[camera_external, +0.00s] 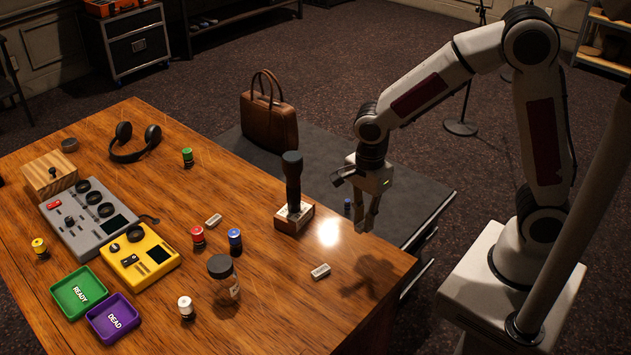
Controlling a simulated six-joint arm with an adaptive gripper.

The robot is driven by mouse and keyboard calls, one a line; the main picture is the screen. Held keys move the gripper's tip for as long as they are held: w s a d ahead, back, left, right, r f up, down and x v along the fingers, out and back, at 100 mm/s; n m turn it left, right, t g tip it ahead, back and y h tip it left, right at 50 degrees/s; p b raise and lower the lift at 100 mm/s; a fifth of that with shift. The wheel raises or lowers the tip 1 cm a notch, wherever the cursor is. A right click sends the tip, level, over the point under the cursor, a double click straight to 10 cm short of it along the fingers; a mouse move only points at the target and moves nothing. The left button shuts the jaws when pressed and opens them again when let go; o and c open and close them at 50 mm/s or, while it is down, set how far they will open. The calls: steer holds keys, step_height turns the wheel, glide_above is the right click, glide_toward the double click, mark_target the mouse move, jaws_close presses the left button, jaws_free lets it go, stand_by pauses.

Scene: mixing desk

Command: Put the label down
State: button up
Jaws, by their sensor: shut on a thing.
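My gripper (366,216) hangs fingers down above the right end of the wooden table, to the right of the microphone stand. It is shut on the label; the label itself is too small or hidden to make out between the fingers. Two small white tag-like pieces lie flat on the table: one (213,220) near the red canister and one (320,271) in front of my gripper, to its left.
The black microphone (292,178) stands upright on a wooden block. A dark-lidded jar (222,280), a blue canister (234,240) and a red canister (198,236) stand left of it. Green (58,283) and purple (92,322) trays lie front left. The table's front right is mostly clear.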

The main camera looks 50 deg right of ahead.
steer(key=w+d+f+m, duration=0.3)
steer(key=w+d+f, duration=0.5)
steer(key=d, duration=0.5)
steer(key=w+d+f+m, duration=0.3)
steer(key=w+d+f, duration=0.4)
steer(key=d, duration=0.7)
steer(key=w+d+f+m, duration=0.2)
steer(key=w+d+f, duration=0.6)
steer(key=d, duration=0.5)
steer(key=w+d, duration=0.1)
steer(key=w+d+r, duration=0.2)
steer(key=w, duration=0.1)
steer(key=shift+w+d, duration=0.1)
steer(key=shift+d, duration=0.15)
steer(key=shift+f, duration=3.1)
steer(key=shift+f, duration=1.85)
steer(key=shift+f, duration=0.1)
